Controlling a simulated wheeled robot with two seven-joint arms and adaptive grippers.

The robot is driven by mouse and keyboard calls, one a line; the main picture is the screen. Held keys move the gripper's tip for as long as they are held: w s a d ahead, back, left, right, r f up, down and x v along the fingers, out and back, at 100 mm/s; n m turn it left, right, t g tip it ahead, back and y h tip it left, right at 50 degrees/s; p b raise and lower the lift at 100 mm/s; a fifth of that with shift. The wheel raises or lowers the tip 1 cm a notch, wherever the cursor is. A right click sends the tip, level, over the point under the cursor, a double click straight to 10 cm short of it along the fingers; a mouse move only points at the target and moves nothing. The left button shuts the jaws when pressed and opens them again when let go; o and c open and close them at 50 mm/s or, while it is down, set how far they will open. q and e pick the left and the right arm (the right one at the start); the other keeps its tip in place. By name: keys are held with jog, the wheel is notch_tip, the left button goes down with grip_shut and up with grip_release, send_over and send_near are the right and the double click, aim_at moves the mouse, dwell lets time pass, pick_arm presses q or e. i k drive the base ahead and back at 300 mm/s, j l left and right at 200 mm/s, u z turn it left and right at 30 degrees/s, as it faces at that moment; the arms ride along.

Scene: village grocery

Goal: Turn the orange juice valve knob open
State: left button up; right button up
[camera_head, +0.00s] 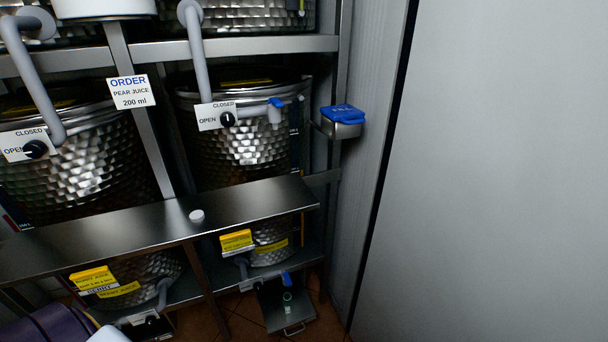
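No label that I can read names orange juice, so I cannot tell which knob is its valve. A black knob (227,119) sits on an OPEN/CLOSED plate (207,116) at the middle steel vat (243,155). Another black knob (36,149) with such a plate is at the left vat (95,165). Lower down, a small dark knob (152,320) shows at the lower left vat and another (258,285) at the lower middle vat; their settings are too small to read.
A sign (131,92) reads "ORDER PEAR JUICE 200 ml". Yellow labels (236,241) mark the lower vats. A blue-lidded box (342,121) is on the post. A bare wall (490,180) fills the right.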

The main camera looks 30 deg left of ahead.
aim_at(257, 286)
jog(key=u, duration=1.35)
